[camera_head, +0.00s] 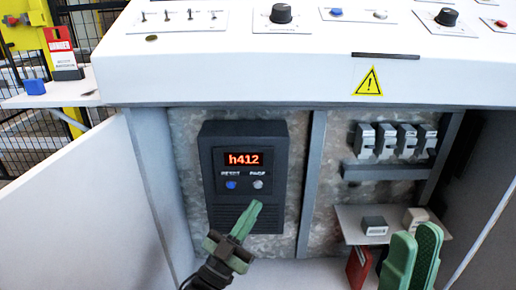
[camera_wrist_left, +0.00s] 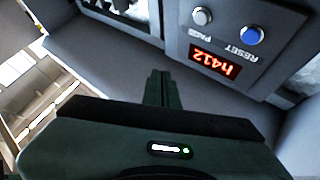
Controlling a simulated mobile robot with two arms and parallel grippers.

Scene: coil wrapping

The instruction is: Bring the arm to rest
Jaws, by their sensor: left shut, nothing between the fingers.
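My left gripper (camera_head: 255,207) is in front of the lower part of a dark control box (camera_head: 214,180) inside an open cabinet. Its green fingers are together with nothing between them. In the left wrist view the shut fingers (camera_wrist_left: 159,74) point towards the box (camera_wrist_left: 187,58), which shows upside down with its red "h412" display (camera_wrist_left: 215,62). A visible gap separates the fingers from the box's buttons. My right gripper (camera_head: 416,232) is at the lower right of the head view, with two green fingers side by side and a small gap between the tips.
The box has a blue button (camera_head: 231,185) and a grey button (camera_head: 257,184). A row of breakers (camera_head: 387,141) and a small shelf (camera_head: 352,222) are right of a post. A sloped console (camera_head: 220,75) overhangs above. A white door panel (camera_head: 75,215) stands open at left.

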